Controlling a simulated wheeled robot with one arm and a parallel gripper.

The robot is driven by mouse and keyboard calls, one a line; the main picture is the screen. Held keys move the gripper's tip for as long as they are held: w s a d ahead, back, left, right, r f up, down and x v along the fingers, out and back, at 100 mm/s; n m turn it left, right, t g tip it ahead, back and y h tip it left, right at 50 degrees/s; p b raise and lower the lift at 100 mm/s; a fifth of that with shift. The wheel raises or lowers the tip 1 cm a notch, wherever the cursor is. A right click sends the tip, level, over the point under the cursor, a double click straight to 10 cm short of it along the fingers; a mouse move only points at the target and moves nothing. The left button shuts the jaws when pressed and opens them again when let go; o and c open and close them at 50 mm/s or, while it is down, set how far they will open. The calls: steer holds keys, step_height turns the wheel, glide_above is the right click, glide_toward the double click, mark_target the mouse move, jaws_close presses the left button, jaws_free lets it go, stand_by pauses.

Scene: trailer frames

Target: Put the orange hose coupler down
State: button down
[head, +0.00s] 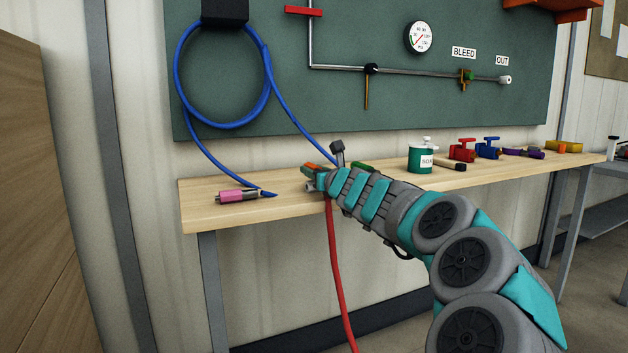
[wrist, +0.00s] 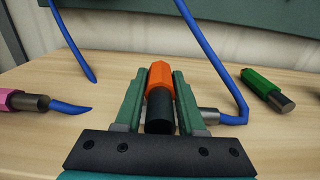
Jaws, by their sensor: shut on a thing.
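The orange hose coupler (wrist: 160,78) is between the two teal fingers of my gripper (wrist: 160,88) in the wrist view. Its orange end points away from me and its black end faces the gripper's base. In the head view only a bit of the orange coupler (head: 312,167) shows at the tip of my gripper (head: 313,178). My gripper is shut on it, over the front part of the wooden bench (head: 290,204). I cannot tell whether the coupler touches the bench top.
A pink coupler (head: 237,196) lies left, by a blue hose end (wrist: 70,107). A silver fitting (wrist: 208,116) on a blue hose lies close right of my gripper, with a green coupler (wrist: 266,90) farther right. A red hose (head: 337,270) hangs before the bench.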

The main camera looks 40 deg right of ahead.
steer(key=shift+f, duration=0.35)
steer(key=shift+f, duration=0.15)
steer(key=c, duration=0.5)
jaws_free()
steer(key=shift+s, duration=0.2)
steer(key=v, duration=1.1)
steer(key=shift+s+p, duration=0.3)
steer(key=shift+p, duration=0.1)
